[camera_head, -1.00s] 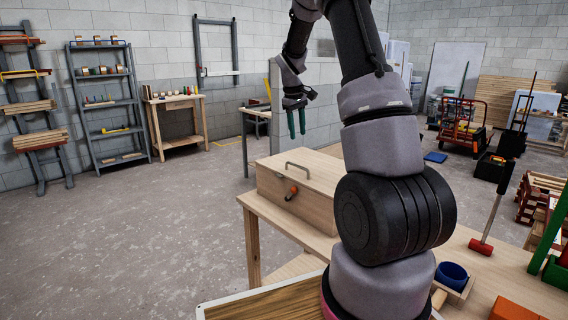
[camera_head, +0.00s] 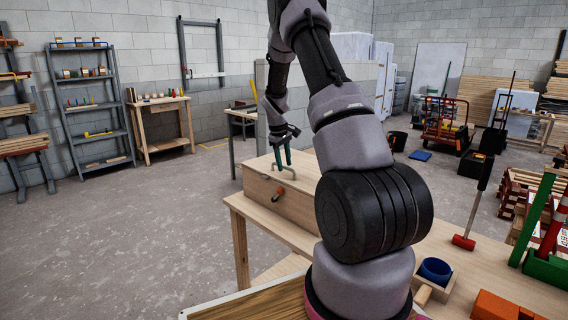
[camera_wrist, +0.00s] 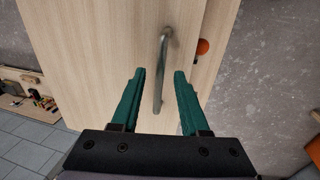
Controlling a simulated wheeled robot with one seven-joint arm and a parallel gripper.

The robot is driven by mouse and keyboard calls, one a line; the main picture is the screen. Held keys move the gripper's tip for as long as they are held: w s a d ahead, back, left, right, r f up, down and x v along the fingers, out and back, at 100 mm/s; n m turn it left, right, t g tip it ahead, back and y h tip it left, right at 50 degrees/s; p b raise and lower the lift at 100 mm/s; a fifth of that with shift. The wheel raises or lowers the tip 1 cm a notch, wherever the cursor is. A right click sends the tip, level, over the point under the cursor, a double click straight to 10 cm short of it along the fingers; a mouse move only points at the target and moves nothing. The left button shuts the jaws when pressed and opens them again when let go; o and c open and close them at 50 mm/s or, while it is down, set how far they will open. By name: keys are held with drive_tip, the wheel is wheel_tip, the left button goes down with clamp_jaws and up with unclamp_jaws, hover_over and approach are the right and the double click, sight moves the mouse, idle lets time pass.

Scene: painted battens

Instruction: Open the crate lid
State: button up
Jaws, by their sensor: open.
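The wooden crate (camera_head: 261,197) stands on the workbench with its lid shut. A grey metal bar handle (camera_head: 288,174) is on top of the lid, and an orange knob (camera_head: 279,191) is on the crate's front. My gripper (camera_head: 282,158) is open, with its green fingers pointing down just above the lid handle. In the wrist view, the handle (camera_wrist: 162,75) runs lengthwise between the two fingertips of my gripper (camera_wrist: 159,72), apart from both fingers. The orange knob (camera_wrist: 203,47) shows past the lid's edge. How far the fingertips are above the lid is hard to tell.
The workbench (camera_head: 440,255) also holds a red-headed mallet (camera_head: 464,242), a blue cup (camera_head: 435,270) in a wooden holder, an orange block (camera_head: 500,306) and a green box (camera_head: 548,268), all right of my arm. The floor on the left is clear.

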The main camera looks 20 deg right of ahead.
clamp_jaws()
idle(1.5)
